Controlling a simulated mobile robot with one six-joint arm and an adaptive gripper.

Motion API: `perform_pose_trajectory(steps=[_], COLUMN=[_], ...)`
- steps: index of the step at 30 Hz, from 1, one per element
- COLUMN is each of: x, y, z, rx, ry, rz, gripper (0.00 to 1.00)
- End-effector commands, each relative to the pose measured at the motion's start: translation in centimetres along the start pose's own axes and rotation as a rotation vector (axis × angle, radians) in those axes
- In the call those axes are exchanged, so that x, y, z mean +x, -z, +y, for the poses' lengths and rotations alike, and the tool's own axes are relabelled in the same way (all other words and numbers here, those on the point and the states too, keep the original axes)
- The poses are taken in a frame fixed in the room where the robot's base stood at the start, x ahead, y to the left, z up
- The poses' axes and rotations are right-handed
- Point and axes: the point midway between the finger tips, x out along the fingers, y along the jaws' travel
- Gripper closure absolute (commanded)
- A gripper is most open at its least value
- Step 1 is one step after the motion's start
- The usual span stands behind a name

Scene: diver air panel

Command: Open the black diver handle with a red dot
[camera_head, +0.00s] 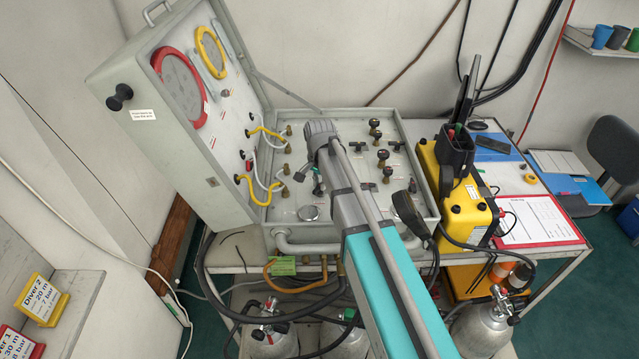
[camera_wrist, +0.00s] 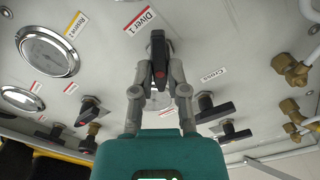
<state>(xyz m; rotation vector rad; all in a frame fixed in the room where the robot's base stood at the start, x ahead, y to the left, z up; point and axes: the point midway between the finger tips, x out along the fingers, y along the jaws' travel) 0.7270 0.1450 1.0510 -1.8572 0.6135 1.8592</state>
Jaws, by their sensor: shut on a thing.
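The black handle with a red dot (camera_wrist: 158,48) sits beside the red-edged "Diver 1" label (camera_wrist: 139,19) in the wrist view. It runs up and down in that picture, with the red dot near its lower end. My gripper (camera_wrist: 159,76) is shut on this handle, with one grey finger on each side of it. In the camera_head view my arm reaches over the grey panel (camera_head: 350,205) in the open case. The held handle cannot be made out there, behind my arm.
Other black handles (camera_wrist: 213,107) and round gauges (camera_wrist: 47,50) surround my gripper. Brass fittings (camera_wrist: 291,69) sit at the right of the wrist view. The case's raised lid (camera_head: 215,150) stands left of my arm, a yellow box (camera_head: 464,205) right of the panel.

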Motion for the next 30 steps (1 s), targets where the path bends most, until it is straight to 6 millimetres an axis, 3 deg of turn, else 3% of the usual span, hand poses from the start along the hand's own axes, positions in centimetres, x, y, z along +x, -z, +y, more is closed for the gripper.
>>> perform_pose_trajectory(steps=[18,30], x=[0.0,0.0], y=[0.05,0.03], z=[0.06,0.05], rx=[-0.458,-0.59], ry=[0.0,0.0], rz=[0.002,0.003], gripper=[1.0,1.0])
